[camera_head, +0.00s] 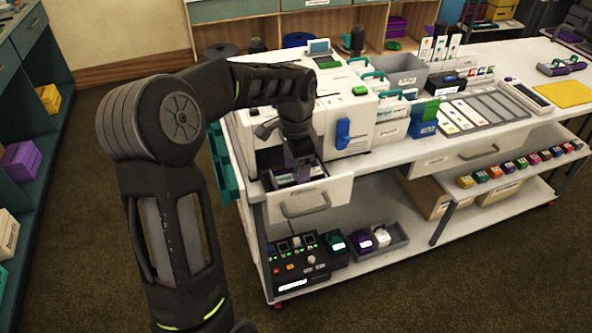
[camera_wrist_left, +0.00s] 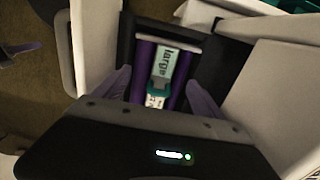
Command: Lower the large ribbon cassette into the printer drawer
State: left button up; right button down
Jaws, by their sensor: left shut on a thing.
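The large ribbon cassette (camera_wrist_left: 166,66) has purple sides and a pale label reading "large", with a teal and white piece below it. It lies between the two purple-grey fingers of my left gripper (camera_wrist_left: 158,88), which is shut on it. In the head view, my left gripper (camera_head: 300,166) points down into the open printer drawer (camera_head: 308,200), with the cassette (camera_head: 284,181) low inside the drawer. A dark frame surrounds the cassette in the wrist view. I cannot tell whether the cassette touches the drawer floor. My right gripper is not in view.
The white printer (camera_head: 350,112) with a blue latch stands just behind and right of the drawer. Card boxes and trays fill the counter (camera_head: 405,148) to the right. The lower shelf holds a black control box (camera_head: 300,262) and a grey tray (camera_head: 396,240).

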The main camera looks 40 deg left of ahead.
pick_arm(q)
jog(key=shift+f, duration=0.1)
dwell(0.3)
jog(key=o, duration=1.5)
jog(key=shift+r, duration=3.95)
